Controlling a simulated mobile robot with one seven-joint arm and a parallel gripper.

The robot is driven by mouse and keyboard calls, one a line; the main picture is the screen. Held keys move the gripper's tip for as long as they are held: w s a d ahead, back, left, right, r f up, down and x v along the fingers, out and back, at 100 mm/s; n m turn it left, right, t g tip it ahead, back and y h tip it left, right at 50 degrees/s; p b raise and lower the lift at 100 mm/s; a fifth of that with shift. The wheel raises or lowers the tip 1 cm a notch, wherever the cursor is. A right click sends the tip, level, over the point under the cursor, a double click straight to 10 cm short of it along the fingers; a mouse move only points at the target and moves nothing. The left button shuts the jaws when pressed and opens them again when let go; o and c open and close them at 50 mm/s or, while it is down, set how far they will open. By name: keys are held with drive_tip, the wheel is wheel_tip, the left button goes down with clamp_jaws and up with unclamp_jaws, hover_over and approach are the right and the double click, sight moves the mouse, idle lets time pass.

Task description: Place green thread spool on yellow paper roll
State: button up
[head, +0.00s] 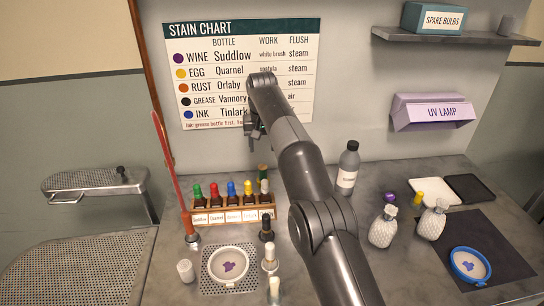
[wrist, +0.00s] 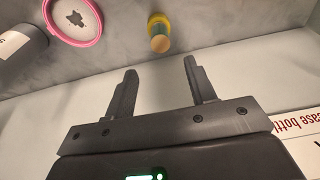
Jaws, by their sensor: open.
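A small green spool-like piece with a pale tan end (wrist: 160,31) shows in the wrist view, just beyond the gap between my fingers. A yellow part (wrist: 158,18) adjoins its far end and looks to be beneath it; I cannot tell whether that is the paper roll or how they touch. In the head view a dark green upright piece (head: 263,171) stands behind the bottle rack, close to my arm. My gripper (wrist: 160,80) is open with nothing between its fingers. In the head view it is up in front of the stain chart, partly hidden by my arm.
A rack (head: 235,215) of coloured-cap bottles stands in front of the green piece. A grey bottle (head: 348,168) stands right of my arm. A pink-rimmed dish (wrist: 74,18) shows in the wrist view. A small yellow item (head: 419,198) lies farther right among white bottles.

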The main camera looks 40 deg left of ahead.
drive_tip(key=shift+r, duration=0.1)
drive_tip(key=w+d+r+m, duration=0.1)
drive_tip(key=w+d+r, duration=0.4)
drive_tip(key=d, duration=0.4)
drive_tip(key=w+d+r+m, duration=0.1)
drive_tip(key=w+d+r, duration=0.2)
drive_tip(key=d+r, duration=0.5)
drive_tip(key=s+d+r+m+t, duration=0.1)
drive_tip(key=d+r, duration=0.2)
drive_tip(key=d, duration=0.7)
drive_tip(key=s+d+r+m+t, duration=0.1)
drive_tip(key=s+d+r, duration=0.15)
drive_tip(key=d, duration=0.75)
drive_tip(key=s+d+m+t, duration=0.1)
drive_tip(key=s+d, duration=0.5)
drive_tip(key=d, duration=0.4)
drive_tip(key=s+d+m, duration=0.2)
drive_tip(key=s+d, duration=0.4)
drive_tip(key=d, duration=0.3)
drive_tip(key=s+d+f+m, duration=0.1)
drive_tip(key=s+d+f, duration=0.4)
drive_tip(key=s, duration=0.2)
drive_tip(key=s+d+f+m+t+h, duration=0.1)
drive_tip(key=s+d+f, duration=0.4)
drive_tip(key=s, duration=0.3)
drive_tip(key=shift+s+d+f, duration=0.15)
drive_tip(key=shift+s+f, duration=0.15)
drive_tip(key=shift+f, duration=0.5)
